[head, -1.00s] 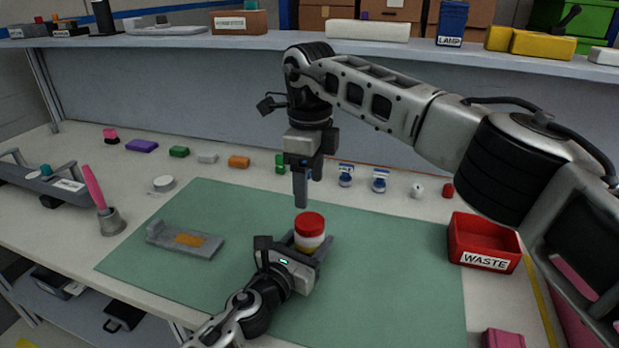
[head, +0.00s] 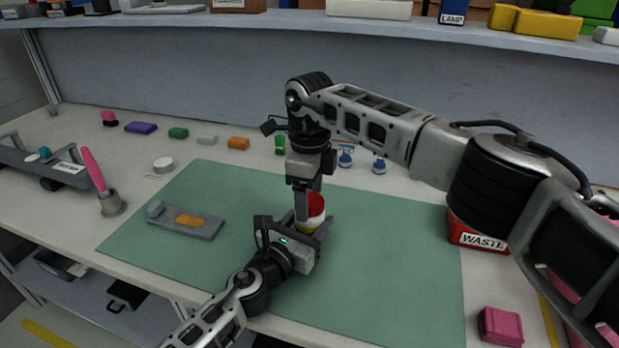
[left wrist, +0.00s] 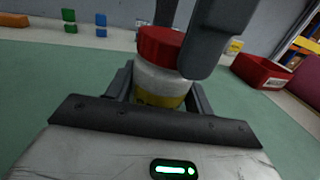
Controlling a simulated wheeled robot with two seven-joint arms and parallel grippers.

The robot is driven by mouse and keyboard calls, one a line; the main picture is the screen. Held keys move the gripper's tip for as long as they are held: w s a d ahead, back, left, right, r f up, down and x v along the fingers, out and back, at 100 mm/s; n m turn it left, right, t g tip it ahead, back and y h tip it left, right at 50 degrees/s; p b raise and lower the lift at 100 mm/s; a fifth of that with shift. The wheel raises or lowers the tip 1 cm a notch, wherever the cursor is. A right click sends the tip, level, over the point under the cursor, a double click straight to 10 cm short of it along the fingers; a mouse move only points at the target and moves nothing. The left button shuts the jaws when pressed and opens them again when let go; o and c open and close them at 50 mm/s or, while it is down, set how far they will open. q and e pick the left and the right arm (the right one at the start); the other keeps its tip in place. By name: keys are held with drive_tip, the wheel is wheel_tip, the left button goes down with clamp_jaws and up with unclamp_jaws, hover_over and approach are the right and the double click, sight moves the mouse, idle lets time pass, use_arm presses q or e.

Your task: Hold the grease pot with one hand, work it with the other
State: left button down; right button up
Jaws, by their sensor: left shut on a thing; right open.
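The grease pot (head: 309,226) stands on the green mat (head: 365,270); it has a white body, a yellow lower band and a red lid (head: 316,205). My left gripper (head: 306,238) is shut around the pot's body from the front. The pot also shows between its jaws in the left wrist view (left wrist: 158,85). My right gripper (head: 306,208) points straight down over the pot, open, its fingers at the level of the red lid. In the left wrist view one finger (left wrist: 205,55) is close to the lid's right side; whether it touches I cannot tell.
A grey bracket with an orange patch (head: 186,221) lies on the mat at left. The red waste bin (head: 478,238) is at right, partly behind my right arm. Small coloured blocks line the back.

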drive_tip(key=shift+f, duration=0.25)
drive_tip(key=c, duration=1)
drive_tip(key=m, duration=0.5)
drive_tip(key=o, duration=1.1)
drive_tip(key=shift+r, duration=2.3)
